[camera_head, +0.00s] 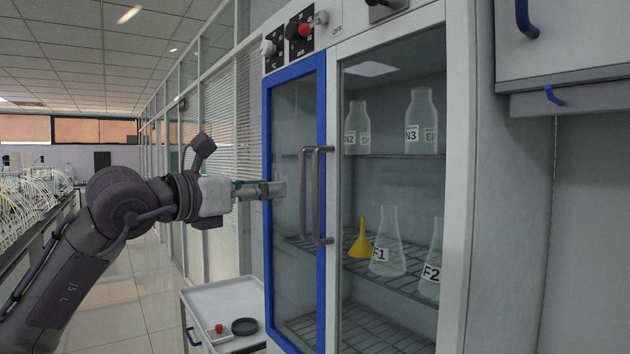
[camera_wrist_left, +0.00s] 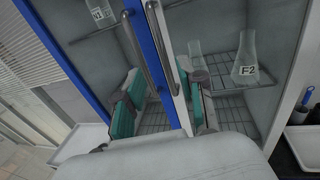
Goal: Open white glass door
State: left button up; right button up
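The white-framed glass door (camera_head: 400,32) is on the right half of the cabinet in the head view and looks shut. Its grey vertical bar handle (camera_head: 320,195) is on its left edge and also shows in the left wrist view (camera_wrist_left: 165,50). The blue-framed door (camera_head: 321,100) is beside it, with a similar handle (camera_head: 303,185). My left gripper (camera_head: 272,190) is in front of the blue door, left of both handles. In the left wrist view its teal fingers (camera_wrist_left: 163,98) are spread apart with nothing clamped between them. My right gripper is not in view.
Labelled glass bottles (camera_head: 421,122), flasks (camera_head: 388,245) and a yellow funnel (camera_head: 361,240) stand on shelves behind the white door's glass. A white cart (camera_head: 225,298) with a dark round dish (camera_head: 244,326) stands below my left arm. Control knobs (camera_head: 305,30) are above the doors.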

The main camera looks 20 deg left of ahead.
pick_arm(q)
jog(key=p+x, duration=0.5)
jog(key=x, duration=0.7)
jog(key=shift+d, duration=0.2)
grip_shut()
